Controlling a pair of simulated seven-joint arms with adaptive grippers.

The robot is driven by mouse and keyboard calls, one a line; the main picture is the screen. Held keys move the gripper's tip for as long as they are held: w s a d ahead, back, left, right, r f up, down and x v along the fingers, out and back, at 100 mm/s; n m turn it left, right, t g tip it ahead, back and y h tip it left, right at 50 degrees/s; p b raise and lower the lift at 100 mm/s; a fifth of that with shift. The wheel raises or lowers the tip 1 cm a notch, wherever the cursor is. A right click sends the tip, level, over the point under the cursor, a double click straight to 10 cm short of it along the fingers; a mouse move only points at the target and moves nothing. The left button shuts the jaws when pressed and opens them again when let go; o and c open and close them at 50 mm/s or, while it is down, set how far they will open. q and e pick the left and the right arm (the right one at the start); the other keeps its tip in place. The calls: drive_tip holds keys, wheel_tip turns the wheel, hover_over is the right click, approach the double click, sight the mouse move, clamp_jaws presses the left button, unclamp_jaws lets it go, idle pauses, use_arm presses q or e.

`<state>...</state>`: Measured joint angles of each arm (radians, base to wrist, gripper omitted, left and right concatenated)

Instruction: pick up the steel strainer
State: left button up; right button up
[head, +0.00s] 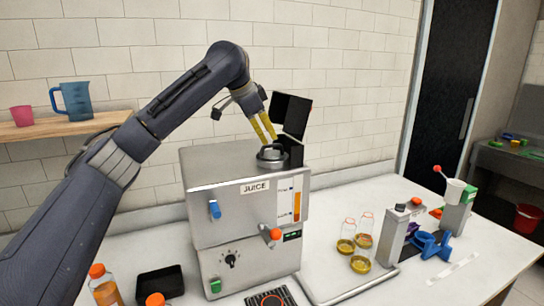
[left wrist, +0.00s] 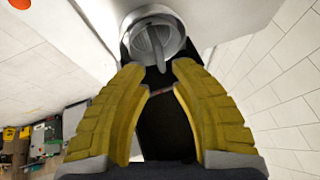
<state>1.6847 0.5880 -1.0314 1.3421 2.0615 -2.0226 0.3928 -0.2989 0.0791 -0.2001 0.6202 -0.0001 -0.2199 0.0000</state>
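The steel strainer (head: 272,156) is a round metal piece with a raised handle. It sits in the top of the steel juicer (head: 240,210), beside the raised dark lid. In the left wrist view the strainer (left wrist: 146,24) is just past the fingertips, with its handle bar roughly in line with the gap between them. My left gripper (head: 268,137) has yellow fingers pointing down just above the strainer. The left wrist view shows the fingers (left wrist: 158,70) apart with nothing between them. My right gripper is out of view.
The raised black lid (head: 290,114) stands close to the right of my left gripper. An orange bottle (head: 105,289) and black tray (head: 160,283) are at left. A shelf holds a blue jug (head: 76,101).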

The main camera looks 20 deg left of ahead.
sight(272, 146)
use_arm(q)
drive_tip(key=shift+x, duration=2.8)
drive_tip(key=shift+a, duration=0.1)
clamp_jaws()
